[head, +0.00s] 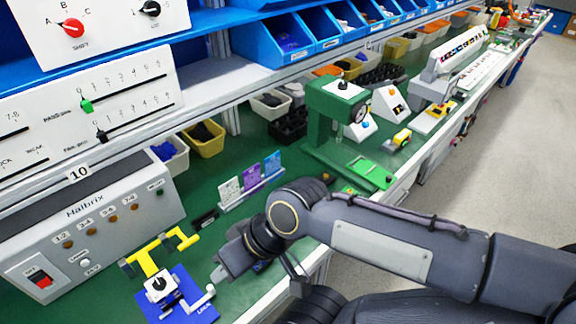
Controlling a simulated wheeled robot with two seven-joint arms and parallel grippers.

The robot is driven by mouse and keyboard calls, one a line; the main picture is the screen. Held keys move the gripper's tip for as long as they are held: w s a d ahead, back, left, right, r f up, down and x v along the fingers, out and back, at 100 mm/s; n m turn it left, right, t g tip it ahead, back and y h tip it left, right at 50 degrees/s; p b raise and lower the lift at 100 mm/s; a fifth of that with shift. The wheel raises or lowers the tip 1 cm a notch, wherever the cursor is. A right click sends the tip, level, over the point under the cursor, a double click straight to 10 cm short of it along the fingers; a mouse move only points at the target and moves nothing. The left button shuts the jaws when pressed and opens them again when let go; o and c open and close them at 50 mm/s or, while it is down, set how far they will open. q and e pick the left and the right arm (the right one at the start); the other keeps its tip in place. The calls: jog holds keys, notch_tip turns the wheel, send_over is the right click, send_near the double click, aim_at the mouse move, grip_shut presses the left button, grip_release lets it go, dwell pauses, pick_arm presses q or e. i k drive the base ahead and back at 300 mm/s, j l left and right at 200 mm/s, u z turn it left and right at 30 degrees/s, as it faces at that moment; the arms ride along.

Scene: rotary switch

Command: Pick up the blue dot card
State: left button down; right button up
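Three small cards stand upright in a pale holder (252,194) on the green bench. The blue card (272,163) is at the right end, a purple card (251,177) is in the middle, and a pale whitish-green card (229,191) is at the left end. The marks on the cards are too small to read surely. My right gripper (226,271) is low over the bench, nearer the front edge than the holder and apart from the cards. Its fingers are partly hidden by its own wrist, so its opening is unclear. My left gripper is not in view.
A blue plate with a rotary switch (160,285) and yellow handle (162,255) lies left of my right gripper. A grey control box (90,225) stands behind it. A green press (335,110) stands beyond the cards. Bins line the back. My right arm spans the bench's front edge.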

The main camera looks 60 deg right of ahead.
aim_at(272, 164)
jog(key=z, duration=1.75)
